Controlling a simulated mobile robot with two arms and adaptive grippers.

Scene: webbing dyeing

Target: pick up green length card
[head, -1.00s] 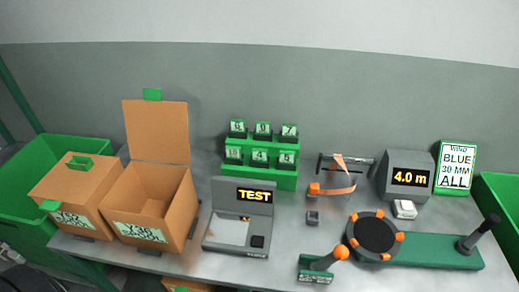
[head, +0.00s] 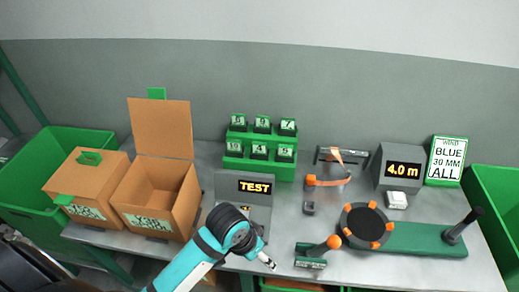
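The green length cards stand in two rows on a green stepped rack (head: 259,165) at the back middle of the bench. The upper row shows cards reading about 8, 9 and 7. The lower row shows about 10, a card reading 4 (head: 259,150) and a card reading 5 (head: 285,153). The small numbers are partly unclear. My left arm reaches in from the bottom left, and its end (head: 268,263) is low over the bench's front edge, well in front of the rack and apart from it. Its fingers are too small to read. My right gripper is not in view.
My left arm partly covers the grey TEST unit (head: 233,184). Left are an open cardboard box (head: 160,190), a closed one (head: 88,180) and a green bin (head: 70,145). Right are a 4.0 m display (head: 403,170), a winding disc (head: 368,224) and an orange-knobbed lever (head: 333,243).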

